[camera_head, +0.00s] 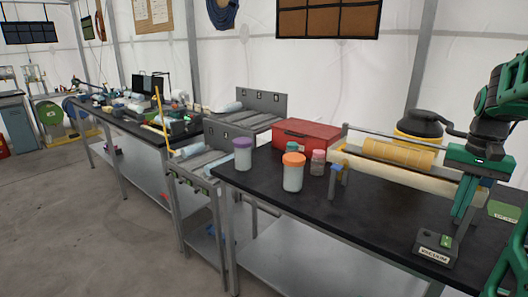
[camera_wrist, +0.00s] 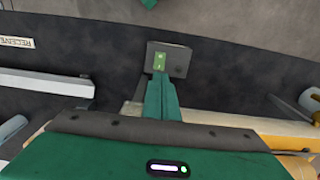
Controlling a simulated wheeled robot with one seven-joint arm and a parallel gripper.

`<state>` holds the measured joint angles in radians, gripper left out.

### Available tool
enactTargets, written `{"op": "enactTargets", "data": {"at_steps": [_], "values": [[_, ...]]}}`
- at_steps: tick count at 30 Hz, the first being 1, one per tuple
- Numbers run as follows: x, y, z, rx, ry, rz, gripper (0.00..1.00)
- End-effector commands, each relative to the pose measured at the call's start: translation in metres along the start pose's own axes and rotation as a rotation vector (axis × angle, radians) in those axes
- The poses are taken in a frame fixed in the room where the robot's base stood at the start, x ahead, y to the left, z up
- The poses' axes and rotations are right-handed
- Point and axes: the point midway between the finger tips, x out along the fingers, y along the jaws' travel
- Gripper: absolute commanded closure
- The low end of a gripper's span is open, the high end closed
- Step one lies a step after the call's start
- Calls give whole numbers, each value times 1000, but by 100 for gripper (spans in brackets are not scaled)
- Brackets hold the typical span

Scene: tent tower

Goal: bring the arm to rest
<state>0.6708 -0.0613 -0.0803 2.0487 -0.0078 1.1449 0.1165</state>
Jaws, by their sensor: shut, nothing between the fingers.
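My gripper (camera_head: 461,212) is at the right of the head view, at the end of my green arm. Its green fingers point down and are shut with nothing between them. In the wrist view the closed fingers (camera_wrist: 161,84) reach toward a small grey block (camera_wrist: 178,60) with a green patch on top. In the head view this block, labelled VACUUM (camera_head: 434,252), stands on the black bench top (camera_head: 375,215) just below and left of the fingertips. I cannot tell whether the fingers touch it.
An orange-lidded jar (camera_head: 293,177), a purple-lidded jar (camera_head: 242,158) and a red case (camera_head: 306,135) stand further left. A green labelled pad (camera_head: 504,211) lies at the right. The front middle of the bench is clear.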

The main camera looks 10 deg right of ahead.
Motion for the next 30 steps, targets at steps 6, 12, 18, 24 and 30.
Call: {"op": "enactTargets", "data": {"at_steps": [6,12,18,24,30], "values": [[9,-13,59,-79,4,4,100],[34,-15,141,-193,3,2,100],[60,-6,194,-278,-5,-3,100],[70,-2,211,-306,-10,-5,100],[70,-2,211,-305,-10,-5,100]]}}
